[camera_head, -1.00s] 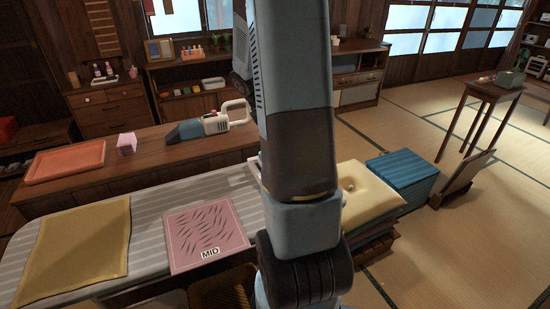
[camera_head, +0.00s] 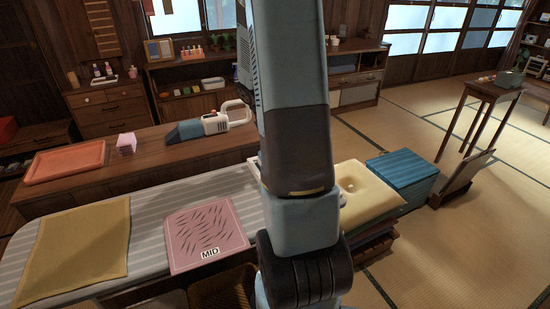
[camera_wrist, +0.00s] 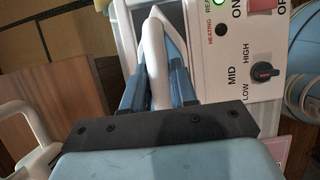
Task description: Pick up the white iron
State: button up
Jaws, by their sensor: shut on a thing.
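My gripper (camera_wrist: 156,72) shows in the wrist view, its two blue fingers shut on a white curved part, the handle of the white iron (camera_wrist: 154,60). The iron's body is mostly hidden by the fingers and the dark bracket. Beside it on the right is a white control box (camera_wrist: 240,50) with a black knob (camera_wrist: 263,72), marked LOW, MID and HIGH. A green light is lit by READY. In the head view my arm hides the gripper and the iron.
A striped ironing board (camera_head: 150,215) carries a yellow cloth (camera_head: 75,250) and a pink mat (camera_head: 205,238) labelled MID. Cushions (camera_head: 365,192) are stacked right of my arm.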

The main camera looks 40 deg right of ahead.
grip_shut()
dwell(0.7)
jog(key=shift+r, duration=0.1)
jog(key=shift+r, duration=0.25)
notch_tip(320, 180, up, 2)
jog(key=shift+w+r, duration=0.1)
jog(key=s+a+r, duration=0.2)
jog(key=a+r, duration=0.8)
jog(key=a, duration=0.3)
jog(key=shift+s+a, duration=0.25)
jog(key=shift+a, duration=0.15)
jog(key=shift+r, duration=0.1)
